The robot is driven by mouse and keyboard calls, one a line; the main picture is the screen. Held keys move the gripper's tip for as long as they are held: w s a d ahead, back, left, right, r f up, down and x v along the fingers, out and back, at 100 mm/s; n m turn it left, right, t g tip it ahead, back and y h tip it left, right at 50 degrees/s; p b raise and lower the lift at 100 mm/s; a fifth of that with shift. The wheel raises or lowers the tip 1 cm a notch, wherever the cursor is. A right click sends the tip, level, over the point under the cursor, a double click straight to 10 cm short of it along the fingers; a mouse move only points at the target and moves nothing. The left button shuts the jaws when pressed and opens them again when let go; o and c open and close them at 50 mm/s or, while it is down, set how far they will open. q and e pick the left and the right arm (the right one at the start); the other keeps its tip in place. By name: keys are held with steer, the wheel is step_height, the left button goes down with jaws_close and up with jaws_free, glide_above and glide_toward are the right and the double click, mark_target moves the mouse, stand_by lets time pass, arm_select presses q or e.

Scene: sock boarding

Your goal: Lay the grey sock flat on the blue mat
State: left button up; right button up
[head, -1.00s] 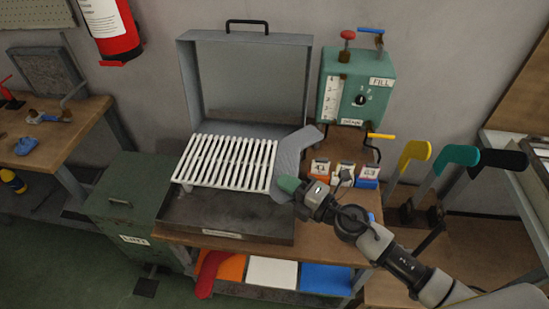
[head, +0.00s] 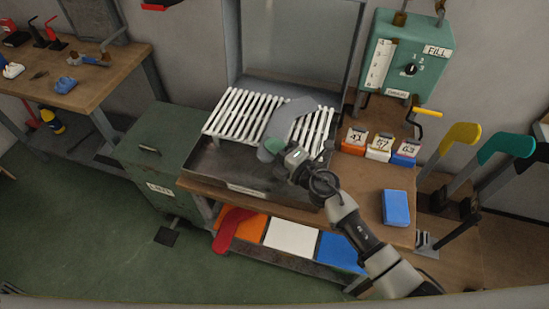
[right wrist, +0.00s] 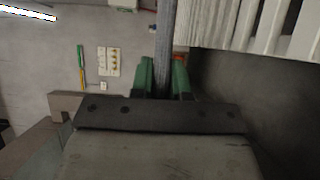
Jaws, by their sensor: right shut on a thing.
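My right gripper (head: 272,149) has its green fingers shut on the grey sock (head: 289,115), which looks stiff and bent. The sock is in front of or over the white slatted rack; I cannot tell whether it touches. In the right wrist view the sock (right wrist: 166,40) shows edge-on between the green fingers. The blue mat (head: 340,252) lies on the low shelf under the bench, at the right end, bare where it shows; my right arm covers part of it. My left gripper is not in view.
A white mat (head: 292,238) and an orange mat (head: 254,229) lie left of the blue one; a red sock (head: 231,227) lies on the orange mat's left side. The bench (head: 371,187) overhangs them and carries the rack (head: 237,114), numbered boxes (head: 379,148) and a blue block (head: 396,208).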

steer(key=shift+f+b, duration=0.6)
steer(key=shift+f, duration=1)
steer(key=shift+f, duration=0.15)
steer(key=o, duration=0.7)
steer(key=b+v, duration=0.1)
steer(key=v, duration=0.9)
steer(key=shift+d, duration=0.1)
steer(key=shift+s+d, duration=0.3)
steer(key=shift+d, duration=0.05)
